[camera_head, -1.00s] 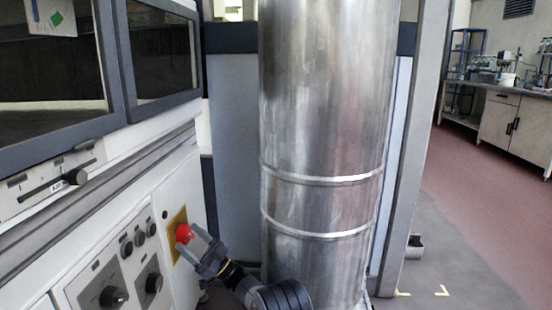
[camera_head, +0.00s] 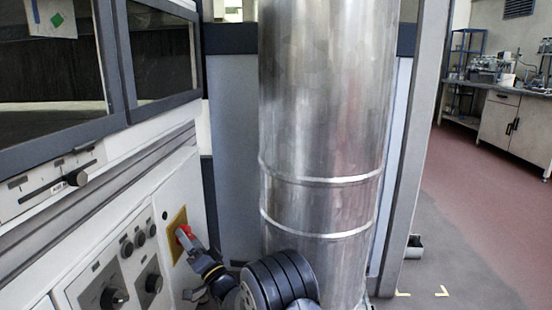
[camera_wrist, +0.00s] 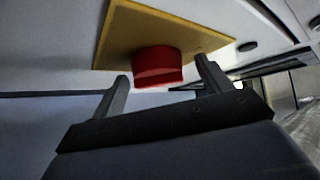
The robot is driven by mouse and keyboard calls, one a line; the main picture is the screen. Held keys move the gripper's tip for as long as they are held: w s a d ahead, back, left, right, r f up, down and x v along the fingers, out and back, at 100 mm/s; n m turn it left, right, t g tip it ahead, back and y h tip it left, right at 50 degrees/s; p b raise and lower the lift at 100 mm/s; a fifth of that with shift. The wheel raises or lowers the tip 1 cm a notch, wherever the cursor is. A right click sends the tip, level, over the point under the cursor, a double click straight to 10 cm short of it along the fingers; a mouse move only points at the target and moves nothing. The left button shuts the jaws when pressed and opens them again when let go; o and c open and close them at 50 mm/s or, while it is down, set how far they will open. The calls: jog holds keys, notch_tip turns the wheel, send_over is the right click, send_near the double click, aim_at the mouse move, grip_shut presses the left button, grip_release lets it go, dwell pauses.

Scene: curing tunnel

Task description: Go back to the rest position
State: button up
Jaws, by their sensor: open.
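My gripper (camera_head: 190,241) is low in the head view, in front of the white control panel (camera_head: 176,193). Its fingers are close to a red button (camera_head: 183,231) on a yellow plate (camera_head: 177,218) and partly overlap it in that view. In the wrist view my gripper (camera_wrist: 162,68) is open, with its two fingers apart and nothing held. The red button (camera_wrist: 157,68) appears between and beyond the fingertips, on the yellow plate (camera_wrist: 150,32). I cannot tell whether the fingers touch the button.
Black knobs (camera_head: 114,298) and a slider handle (camera_head: 76,178) are on the panels at left. Open floor (camera_head: 480,230) and a lab bench (camera_head: 512,120) lie at the far right.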

jog(key=m+h+p, duration=0.1)
jog(key=r+m+h, duration=0.1)
jog(key=m, duration=0.1)
jog(key=shift+s+h+p, duration=0.1)
jog(key=shift+h+p, duration=0.2)
jog(key=shift+p, duration=0.1)
jog(key=shift+s+d+f+m+g+h+p, duration=0.1)
jog(key=shift+s+d+m+g+h+p, duration=0.25)
jog(key=shift+s+d+m+h+p, duration=0.75)
jog(key=shift+s+d+f+m+g+h+p, duration=0.15)
jog(key=shift+s+m+g+p, duration=0.35)
jog(key=shift+p, duration=1.25)
jog(key=shift+w, duration=0.1)
